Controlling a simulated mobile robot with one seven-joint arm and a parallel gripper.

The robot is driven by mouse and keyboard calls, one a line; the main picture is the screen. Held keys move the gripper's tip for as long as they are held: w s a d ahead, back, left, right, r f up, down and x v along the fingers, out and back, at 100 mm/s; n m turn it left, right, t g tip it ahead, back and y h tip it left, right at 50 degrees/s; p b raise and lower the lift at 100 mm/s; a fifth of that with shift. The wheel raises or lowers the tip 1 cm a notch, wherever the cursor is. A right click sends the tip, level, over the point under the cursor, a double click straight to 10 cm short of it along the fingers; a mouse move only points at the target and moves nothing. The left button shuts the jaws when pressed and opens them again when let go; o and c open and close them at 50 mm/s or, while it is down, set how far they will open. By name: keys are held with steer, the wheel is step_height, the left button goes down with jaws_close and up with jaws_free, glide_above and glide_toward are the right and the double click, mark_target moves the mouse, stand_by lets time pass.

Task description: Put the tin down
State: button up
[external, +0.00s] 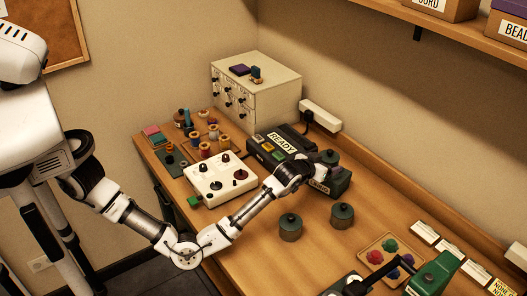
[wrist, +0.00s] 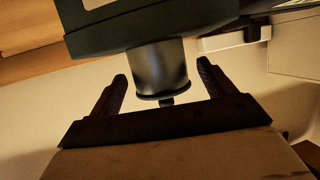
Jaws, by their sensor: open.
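A dark round tin with a small knob (external: 328,157) stands on the dark box labelled READY (external: 340,184), near its right end. In the wrist view, which appears upside down, the tin (wrist: 160,70) shows as a dark cylinder with a flanged lid against the dark box (wrist: 210,14). My gripper (wrist: 161,74) is open, with one finger on each side of the tin and visible gaps between. In the external view my gripper (external: 312,168) is at the box, partly hidden by my wrist. Two similar green tins, one nearer (external: 290,228) and one farther right (external: 342,215), stand on the table.
A white control panel (external: 218,180) and several thread spools (external: 208,146) lie left of the box. A drawer cabinet (external: 277,92) stands behind. A tray of coloured pieces (external: 391,248) and a green device (external: 437,272) are at right. Bare table (external: 250,262) lies in front.

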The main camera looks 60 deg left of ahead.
steer(key=v, duration=0.9)
steer(key=shift+p, duration=0.3)
steer(key=shift+s+r, duration=0.15)
